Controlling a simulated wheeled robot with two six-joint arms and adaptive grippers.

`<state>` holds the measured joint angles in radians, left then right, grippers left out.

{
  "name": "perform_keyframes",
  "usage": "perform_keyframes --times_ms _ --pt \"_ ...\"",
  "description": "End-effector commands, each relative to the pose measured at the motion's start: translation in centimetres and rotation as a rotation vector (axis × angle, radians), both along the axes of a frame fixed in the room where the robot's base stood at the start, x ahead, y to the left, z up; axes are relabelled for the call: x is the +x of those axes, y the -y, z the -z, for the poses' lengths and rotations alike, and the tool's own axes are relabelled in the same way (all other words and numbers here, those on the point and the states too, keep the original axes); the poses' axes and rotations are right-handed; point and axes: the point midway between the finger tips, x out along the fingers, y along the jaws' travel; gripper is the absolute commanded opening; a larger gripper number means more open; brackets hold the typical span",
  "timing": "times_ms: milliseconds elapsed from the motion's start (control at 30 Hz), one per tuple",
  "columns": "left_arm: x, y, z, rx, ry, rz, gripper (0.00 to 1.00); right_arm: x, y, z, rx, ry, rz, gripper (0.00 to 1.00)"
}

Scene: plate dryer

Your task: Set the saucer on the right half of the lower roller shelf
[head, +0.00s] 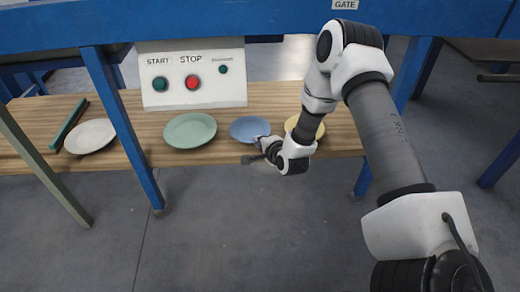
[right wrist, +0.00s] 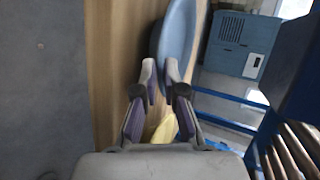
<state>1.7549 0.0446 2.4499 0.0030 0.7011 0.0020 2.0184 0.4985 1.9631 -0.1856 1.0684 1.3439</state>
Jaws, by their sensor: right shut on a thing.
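A small blue saucer (head: 247,127) is at the middle right of the wooden surface (head: 225,151) in the head view. My right gripper (head: 258,143) reaches it from the front and is shut on its near rim. In the right wrist view, the fingertips (right wrist: 160,70) pinch the edge of the blue saucer (right wrist: 176,35), which extends beyond them. I cannot tell whether the saucer touches the wood. Brown rollers (right wrist: 292,150) show at the lower right of the right wrist view. My left gripper is out of view.
A green plate (head: 190,130) lies left of the saucer, a white plate (head: 90,136) farther left. A yellow plate (head: 291,124) is partly hidden behind my right arm. A green bar (head: 69,126) lies at far left.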

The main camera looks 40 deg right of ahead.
Motion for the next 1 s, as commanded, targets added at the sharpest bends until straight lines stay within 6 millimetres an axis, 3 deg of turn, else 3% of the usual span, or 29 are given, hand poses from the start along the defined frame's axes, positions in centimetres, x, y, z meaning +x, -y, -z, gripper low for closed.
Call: perform_keyframes --times_ms 33,333,400,433,800,1000 --pt "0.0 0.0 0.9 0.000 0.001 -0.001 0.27 0.1 0.0 0.9 -0.001 0.003 0.000 0.00" --pt "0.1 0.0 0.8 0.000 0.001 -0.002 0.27 0.0 0.0 0.9 0.000 0.002 0.000 0.00" --pt "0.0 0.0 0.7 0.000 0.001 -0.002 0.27 0.0 0.0 0.8 0.000 0.001 0.000 0.26" --pt "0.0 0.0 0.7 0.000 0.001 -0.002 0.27 0.0 0.0 0.8 0.000 0.001 0.000 0.34" --pt "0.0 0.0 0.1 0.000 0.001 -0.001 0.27 -0.2 0.0 0.2 0.000 0.000 0.000 0.34" --pt "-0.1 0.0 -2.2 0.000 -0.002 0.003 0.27 -3.8 -0.6 -1.8 0.004 -0.003 0.003 0.34"
